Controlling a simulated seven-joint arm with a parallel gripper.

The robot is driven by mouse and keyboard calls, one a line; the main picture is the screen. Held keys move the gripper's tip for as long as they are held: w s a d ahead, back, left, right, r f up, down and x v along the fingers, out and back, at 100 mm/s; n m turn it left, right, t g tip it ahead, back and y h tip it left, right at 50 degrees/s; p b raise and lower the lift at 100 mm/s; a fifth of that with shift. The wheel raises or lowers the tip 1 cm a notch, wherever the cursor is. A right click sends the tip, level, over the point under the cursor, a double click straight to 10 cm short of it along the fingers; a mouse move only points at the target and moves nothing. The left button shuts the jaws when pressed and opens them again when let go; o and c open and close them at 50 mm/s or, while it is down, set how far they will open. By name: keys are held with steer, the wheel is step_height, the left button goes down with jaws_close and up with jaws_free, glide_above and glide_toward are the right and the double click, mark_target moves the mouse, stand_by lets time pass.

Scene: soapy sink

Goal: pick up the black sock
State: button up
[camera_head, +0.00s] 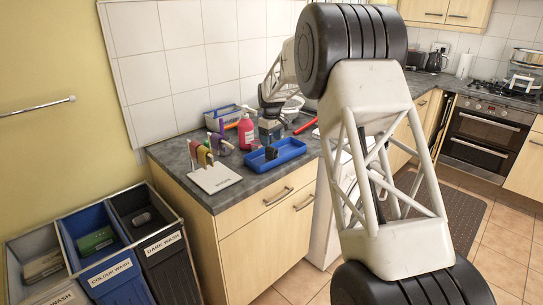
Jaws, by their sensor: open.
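My gripper (270,138) points down over the counter, just behind a shallow blue tray (291,146). It is open, but its fingertips are small and partly lost against dark things. A small black item (271,153) is in the left half of the blue tray, just below my gripper in the picture. It may be the black sock, but it is too small to be sure. I cannot tell whether my gripper touches it. A dark grey item (142,217) also lies in the bin labelled dark wash.
Three labelled wash bins (98,269) stand at left. My arm hides much of the right side.

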mark_target(272, 149)
steer(key=shift+f, duration=1.3)
steer(key=shift+f, duration=0.1)
steer(key=shift+f, duration=2.45)
steer(key=shift+c, duration=0.3)
steer(key=c, duration=0.9)
steer(key=shift+c, duration=0.2)
steer(key=shift+r, duration=0.15)
